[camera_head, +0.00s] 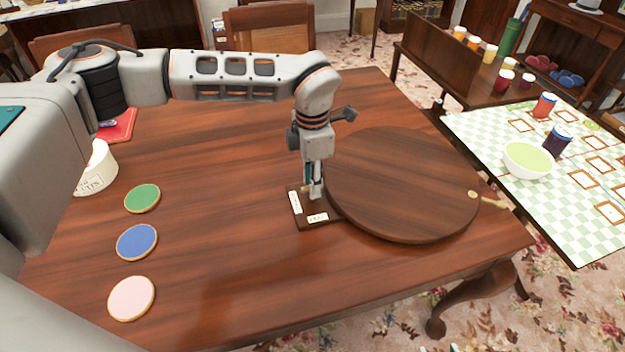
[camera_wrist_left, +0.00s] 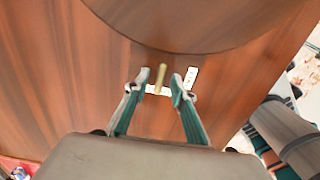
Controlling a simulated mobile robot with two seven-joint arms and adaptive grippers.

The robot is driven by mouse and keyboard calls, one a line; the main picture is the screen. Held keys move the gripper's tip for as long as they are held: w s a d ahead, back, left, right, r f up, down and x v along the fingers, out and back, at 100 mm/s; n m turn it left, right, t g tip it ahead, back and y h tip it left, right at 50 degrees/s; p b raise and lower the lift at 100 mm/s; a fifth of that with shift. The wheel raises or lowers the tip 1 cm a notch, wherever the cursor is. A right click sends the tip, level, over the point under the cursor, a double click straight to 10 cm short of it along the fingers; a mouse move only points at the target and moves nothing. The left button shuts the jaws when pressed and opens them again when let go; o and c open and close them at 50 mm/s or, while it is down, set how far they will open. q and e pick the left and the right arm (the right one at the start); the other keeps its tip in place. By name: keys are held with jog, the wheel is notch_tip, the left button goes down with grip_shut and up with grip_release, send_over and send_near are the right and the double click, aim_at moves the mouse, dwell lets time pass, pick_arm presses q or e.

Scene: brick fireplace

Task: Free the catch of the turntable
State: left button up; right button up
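The round wooden turntable (camera_head: 400,185) lies on the table. Its catch is a small dark base (camera_head: 326,224) at the turntable's left front edge, with two pale labels (camera_head: 317,217) whose words I cannot read. A short brass lever (camera_wrist_left: 161,78) stands on the catch. My left gripper (camera_head: 314,192) points down over the catch and partly hides the lever in the head view. In the left wrist view the left gripper (camera_wrist_left: 162,84) has its fingers apart, one on each side of the lever, with gaps visible. My right gripper is in neither view.
Green (camera_head: 142,198), blue (camera_head: 137,242) and pink (camera_head: 131,298) discs lie at the table's left, near a white container (camera_head: 96,170). The table's front middle is clear.

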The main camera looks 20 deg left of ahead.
pick_arm(q)
grip_shut()
